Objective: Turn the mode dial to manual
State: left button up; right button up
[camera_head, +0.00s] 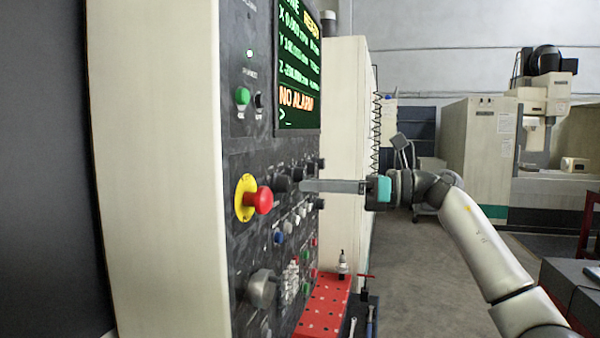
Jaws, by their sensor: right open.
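The control panel (240,150) of a machine is seen at a steep angle on the left. A row of dark round knobs (281,184) stands out from it below the screen; I cannot read which one is the mode dial or where it points. My right gripper (304,186) reaches in from the right, its long grey fingers level and pointing at this row. The fingertips are at or just in front of a dark knob (296,173), partly covering the row; I cannot tell if they touch. The fingers overlap edge-on, open. My left gripper is not in view.
A red emergency stop button (262,200) on a yellow plate sticks out left of the knobs. A larger grey knob (262,289) sits lower. A red perforated tray (322,305) stands below the panel. The floor (410,270) to the right is free.

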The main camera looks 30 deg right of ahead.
aim_at(289, 184)
jog(key=shift+p+x, duration=0.45)
jog(key=shift+x, duration=1.4)
grip_shut()
